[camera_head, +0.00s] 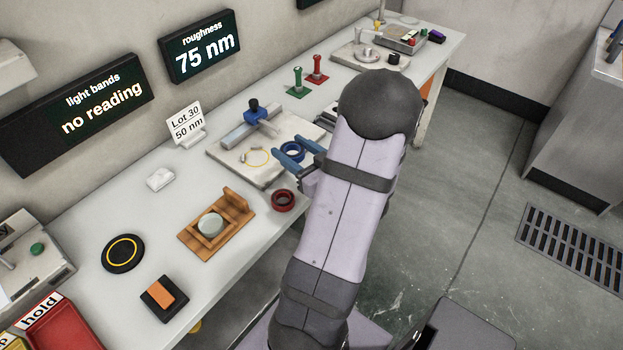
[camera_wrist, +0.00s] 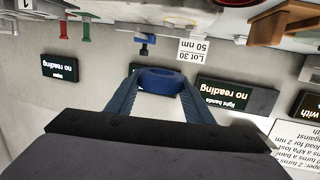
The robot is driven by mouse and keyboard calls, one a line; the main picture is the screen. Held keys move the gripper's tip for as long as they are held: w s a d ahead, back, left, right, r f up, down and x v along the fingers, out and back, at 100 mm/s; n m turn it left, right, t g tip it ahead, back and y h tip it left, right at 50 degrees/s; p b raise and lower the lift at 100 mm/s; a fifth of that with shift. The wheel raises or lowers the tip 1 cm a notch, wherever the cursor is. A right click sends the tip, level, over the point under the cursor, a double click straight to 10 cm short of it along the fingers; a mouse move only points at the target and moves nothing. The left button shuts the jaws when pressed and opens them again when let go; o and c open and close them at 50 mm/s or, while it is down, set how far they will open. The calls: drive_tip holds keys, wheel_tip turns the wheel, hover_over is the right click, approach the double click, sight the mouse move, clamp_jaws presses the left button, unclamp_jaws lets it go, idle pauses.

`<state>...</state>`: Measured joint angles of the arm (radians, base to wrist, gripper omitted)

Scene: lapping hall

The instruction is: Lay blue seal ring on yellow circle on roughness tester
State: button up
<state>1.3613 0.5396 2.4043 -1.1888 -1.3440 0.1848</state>
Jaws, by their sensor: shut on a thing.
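The blue seal ring (camera_head: 293,151) is between the two blue fingers of my gripper (camera_head: 289,154), which is shut on it. In the wrist view the ring (camera_wrist: 160,80) sits between the fingertips (camera_wrist: 161,84). The roughness tester (camera_head: 232,160) is a pale plate on the bench with a grey bar and a blue head. The yellow circle (camera_head: 257,164) is a thin outline on that plate, bare and just left of my fingers in the head view. The ring appears held above the plate's right part; its exact height is hard to tell.
A red ring (camera_head: 283,200) lies near the bench's front edge, beside a wooden holder (camera_head: 235,212) with a grey disc. Green (camera_head: 298,83) and red (camera_head: 317,70) posts stand behind. A sign (camera_head: 186,122) stands behind the tester. The roughness display (camera_head: 201,49) reads 75 nm.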

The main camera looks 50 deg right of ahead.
drive_tip(key=d+h, duration=0.1)
drive_tip(key=d, duration=0.1)
drive_tip(key=s+d+f+m+h, duration=0.1)
drive_tip(key=d+m+h, duration=0.1)
drive_tip(key=d, duration=0.1)
drive_tip(key=shift+s+d+f+g, duration=0.2)
drive_tip(key=shift+d+g, duration=0.1)
drive_tip(key=shift+g, duration=0.1)
drive_tip(key=shift+f, duration=4.8)
drive_tip(key=shift+f, duration=0.25)
drive_tip(key=o, duration=1.1)
drive_tip(key=shift+c, duration=0.2)
drive_tip(key=shift+r, duration=0.1)
